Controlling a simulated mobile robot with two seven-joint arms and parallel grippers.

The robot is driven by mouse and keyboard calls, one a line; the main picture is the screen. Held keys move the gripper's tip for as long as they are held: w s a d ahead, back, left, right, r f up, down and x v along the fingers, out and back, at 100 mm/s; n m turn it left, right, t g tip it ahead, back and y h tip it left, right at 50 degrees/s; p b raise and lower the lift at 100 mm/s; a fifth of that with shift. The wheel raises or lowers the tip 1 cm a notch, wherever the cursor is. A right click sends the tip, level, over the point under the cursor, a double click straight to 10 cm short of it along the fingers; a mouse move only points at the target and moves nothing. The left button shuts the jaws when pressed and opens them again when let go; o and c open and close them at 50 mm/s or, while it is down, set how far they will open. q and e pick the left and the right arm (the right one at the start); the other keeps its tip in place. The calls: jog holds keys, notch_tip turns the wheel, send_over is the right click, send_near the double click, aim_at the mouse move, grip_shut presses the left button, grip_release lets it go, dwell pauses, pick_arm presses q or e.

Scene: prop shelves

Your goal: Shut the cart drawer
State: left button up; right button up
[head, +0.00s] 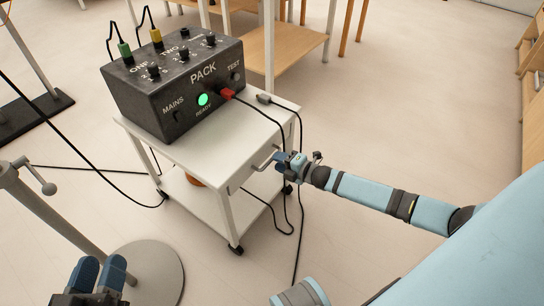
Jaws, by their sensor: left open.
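The white cart (209,143) stands in the middle of the head view on black castors. Its drawer front (240,177) faces the lower right, below the top board, and has a grey bar handle (263,161). The drawer front looks close to the cart body; I cannot tell whether a small gap is left. My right gripper (283,160) is at the handle's right end, and its fingers are too small and overlapped to tell if they grip it. My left gripper (99,271) is open and empty at the bottom left, well away from the cart.
A black control box (174,87) with cables and a green light sits on the cart top. Cables hang past the drawer to the floor. A stand with a round grey base (150,268) is left of the cart. Floor is clear at right.

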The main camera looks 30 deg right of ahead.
pick_arm(q)
jog(key=shift+t, duration=0.9)
jog(key=r+p, duration=0.1)
jog(key=r, duration=0.1)
jog(key=r+p, duration=0.1)
jog(key=r, duration=0.1)
jog(key=shift+s+a+r+p, duration=0.2)
jog(key=shift+r+p, duration=0.15)
pick_arm(e)
jog(key=v, duration=0.9)
jog(key=shift+s, duration=0.3)
